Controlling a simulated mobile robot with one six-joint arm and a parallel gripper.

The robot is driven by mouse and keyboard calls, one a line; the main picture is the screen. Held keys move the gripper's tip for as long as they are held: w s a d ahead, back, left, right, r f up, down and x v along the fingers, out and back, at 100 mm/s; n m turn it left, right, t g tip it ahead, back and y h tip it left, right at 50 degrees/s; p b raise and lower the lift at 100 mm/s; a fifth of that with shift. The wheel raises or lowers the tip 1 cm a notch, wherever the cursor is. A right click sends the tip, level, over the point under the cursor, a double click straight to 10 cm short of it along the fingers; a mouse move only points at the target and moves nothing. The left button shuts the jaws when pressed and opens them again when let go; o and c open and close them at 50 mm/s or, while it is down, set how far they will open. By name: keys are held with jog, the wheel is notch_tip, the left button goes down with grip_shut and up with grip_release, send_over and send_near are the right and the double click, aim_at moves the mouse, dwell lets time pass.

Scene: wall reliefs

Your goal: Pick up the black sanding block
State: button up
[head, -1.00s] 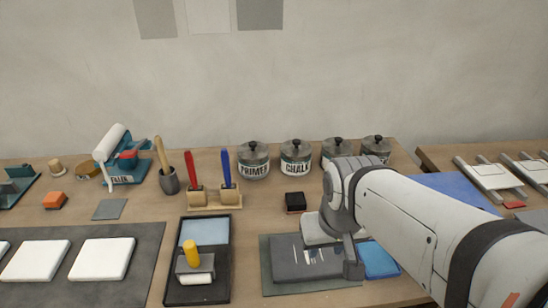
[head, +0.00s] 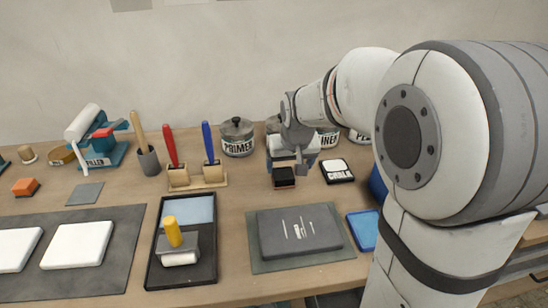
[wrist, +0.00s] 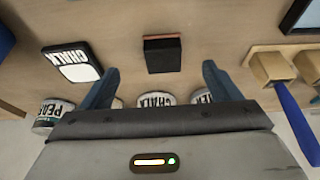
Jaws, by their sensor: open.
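The black sanding block (head: 284,176) sits on the wooden table in the head view, with a reddish underside edge. In the wrist view the black sanding block (wrist: 161,55) lies beyond the fingertips, roughly centred between them. My gripper (head: 293,160) is open and empty, just behind and above the block in the head view. The two blue-grey fingers of my gripper (wrist: 160,72) are spread wide in the wrist view, and neither touches the block.
A black chalk pad (head: 338,171) lies right of the block. A wooden holder (head: 197,178) with red- and blue-handled tools stands left. Labelled cans (head: 237,138) stand behind. A dark slab on a grey mat (head: 252,224) lies in front. Bare table surrounds the block.

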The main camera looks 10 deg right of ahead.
aim_at(283, 173)
jog(key=w+f, duration=0.2)
jog(key=w, duration=0.1)
jog(key=shift+w+f, duration=0.15)
jog(key=x, duration=0.7)
jog(key=shift+w+a, duration=0.15)
jog(key=shift+w, duration=0.15)
jog(key=c, duration=1.1)
notch_tip(283, 173, up, 10)
jog(key=shift+r, duration=0.15)
